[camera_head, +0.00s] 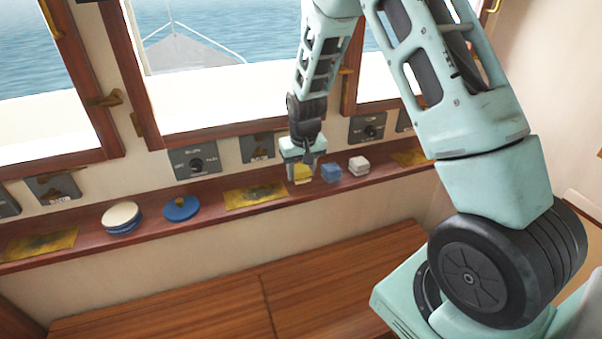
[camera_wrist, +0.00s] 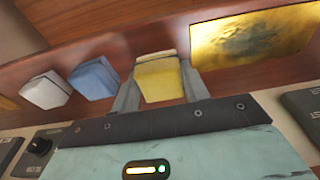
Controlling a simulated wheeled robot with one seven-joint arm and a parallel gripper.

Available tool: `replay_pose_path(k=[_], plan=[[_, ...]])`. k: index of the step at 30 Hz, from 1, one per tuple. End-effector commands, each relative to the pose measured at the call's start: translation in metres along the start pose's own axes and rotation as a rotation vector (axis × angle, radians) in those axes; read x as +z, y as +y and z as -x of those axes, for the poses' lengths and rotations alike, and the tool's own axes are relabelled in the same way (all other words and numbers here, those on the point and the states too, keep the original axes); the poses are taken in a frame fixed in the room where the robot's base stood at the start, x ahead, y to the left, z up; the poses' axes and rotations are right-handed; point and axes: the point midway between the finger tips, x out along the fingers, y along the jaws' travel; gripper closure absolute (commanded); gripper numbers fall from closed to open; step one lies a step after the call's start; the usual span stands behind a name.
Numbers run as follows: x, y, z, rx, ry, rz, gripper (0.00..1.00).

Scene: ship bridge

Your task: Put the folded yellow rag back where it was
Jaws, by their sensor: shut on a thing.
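The folded yellow rag (camera_head: 302,174) is at the shelf under the windows, to the left of a folded blue rag (camera_head: 331,172) and a folded white rag (camera_head: 358,165). My gripper (camera_head: 303,165) is over the yellow rag and shut on it. In the wrist view the yellow rag (camera_wrist: 159,79) sits between the two fingers. The blue rag (camera_wrist: 94,78) and white rag (camera_wrist: 46,90) lie to its left there. I cannot tell whether the yellow rag touches the shelf or is slightly above it.
Switch panels (camera_head: 197,160) line the wall behind. A wooden bench top (camera_head: 230,300) is below.

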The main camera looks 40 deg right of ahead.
Motion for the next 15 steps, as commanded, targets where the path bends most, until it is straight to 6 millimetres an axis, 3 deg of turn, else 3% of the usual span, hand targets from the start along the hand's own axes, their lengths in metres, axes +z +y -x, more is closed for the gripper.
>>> replay_pose_path(k=[5, 15], plan=[[0.003, 0.000, -0.018, 0.000, -0.001, 0.000, 0.76], [0.003, 0.000, -0.022, 0.000, 0.001, 0.000, 0.76]])
